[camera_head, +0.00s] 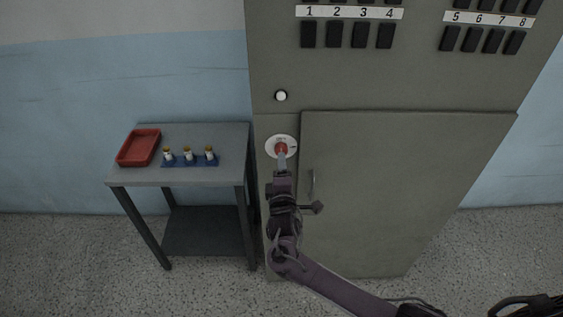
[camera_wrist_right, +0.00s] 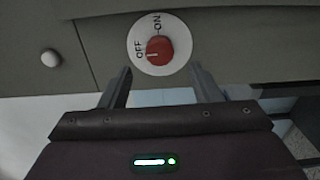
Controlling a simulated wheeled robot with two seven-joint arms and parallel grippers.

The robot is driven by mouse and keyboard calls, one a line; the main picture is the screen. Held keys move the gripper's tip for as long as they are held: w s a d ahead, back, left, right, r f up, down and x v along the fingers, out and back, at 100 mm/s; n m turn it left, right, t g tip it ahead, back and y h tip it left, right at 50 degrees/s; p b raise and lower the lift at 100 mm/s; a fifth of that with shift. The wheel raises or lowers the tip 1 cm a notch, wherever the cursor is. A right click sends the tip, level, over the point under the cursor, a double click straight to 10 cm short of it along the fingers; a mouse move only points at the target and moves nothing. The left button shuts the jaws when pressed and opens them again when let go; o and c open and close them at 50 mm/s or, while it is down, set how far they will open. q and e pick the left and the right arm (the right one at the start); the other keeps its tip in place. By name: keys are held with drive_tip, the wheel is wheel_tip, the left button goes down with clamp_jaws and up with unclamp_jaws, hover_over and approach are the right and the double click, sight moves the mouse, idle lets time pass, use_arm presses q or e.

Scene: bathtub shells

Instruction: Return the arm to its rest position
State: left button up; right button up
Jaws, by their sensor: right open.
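My right arm reaches up to the grey cabinet (camera_head: 410,180) in the head view. My right gripper (camera_head: 281,164) is in front of a round white dial plate with a red knob (camera_wrist_right: 160,49). In the wrist view the fingers of the right gripper (camera_wrist_right: 161,77) are spread wide and empty, with the knob beyond the gap between them. The plate reads OFF and ON, and the white mark on the knob lies on the OFF side. In the head view the gripper partly covers the knob. My left gripper is not in view.
A cabinet door handle (camera_head: 311,183) is close to the right of my wrist. A white button (camera_head: 281,96) is above the dial. To the left, a grey table (camera_head: 225,172) bears a red tray (camera_head: 139,148) and a blue holder (camera_head: 190,161) with small bottles.

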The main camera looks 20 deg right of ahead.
drive_tip(key=shift+v, duration=1.2)
